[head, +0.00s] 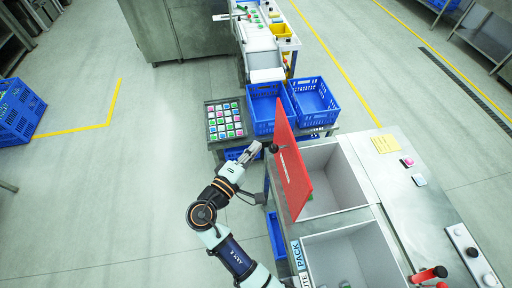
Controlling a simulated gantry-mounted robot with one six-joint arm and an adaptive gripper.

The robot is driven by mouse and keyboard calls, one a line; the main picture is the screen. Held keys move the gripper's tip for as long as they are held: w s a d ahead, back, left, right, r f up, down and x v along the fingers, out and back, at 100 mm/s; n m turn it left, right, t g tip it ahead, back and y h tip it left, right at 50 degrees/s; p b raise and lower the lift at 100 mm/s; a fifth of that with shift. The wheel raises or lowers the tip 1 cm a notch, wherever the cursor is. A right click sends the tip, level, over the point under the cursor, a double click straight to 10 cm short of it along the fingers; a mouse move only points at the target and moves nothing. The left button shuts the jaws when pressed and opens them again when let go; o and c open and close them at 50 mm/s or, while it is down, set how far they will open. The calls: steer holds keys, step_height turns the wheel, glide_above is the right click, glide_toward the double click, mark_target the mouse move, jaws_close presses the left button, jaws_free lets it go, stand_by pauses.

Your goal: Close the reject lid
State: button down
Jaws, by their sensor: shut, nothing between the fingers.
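The red lid (291,172) of the far bin stands raised and tilted along the bin's left side, with pale lettering too small to read. A dark knob (273,148) shows on its left face. The far bin (347,180) has grey walls and is open at the top. My gripper (257,147) is shut and empty, just left of the knob and outside the bin. I cannot tell whether its fingertips touch the knob or the lid.
A second open bin (378,262) is nearer, beside a PACK label (298,256). Red-handled parts (430,274) are at lower right. Blue crates (312,96) and a tray (211,137) of coloured pieces stand beyond my gripper.

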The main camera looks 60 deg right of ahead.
glide_toward(286, 123)
steer(key=w+d, duration=0.3)
steer(key=s+d+p, duration=0.2)
steer(key=s+d, duration=0.1)
steer(key=shift+d, duration=0.1)
steer(key=shift+s+d, duration=0.1)
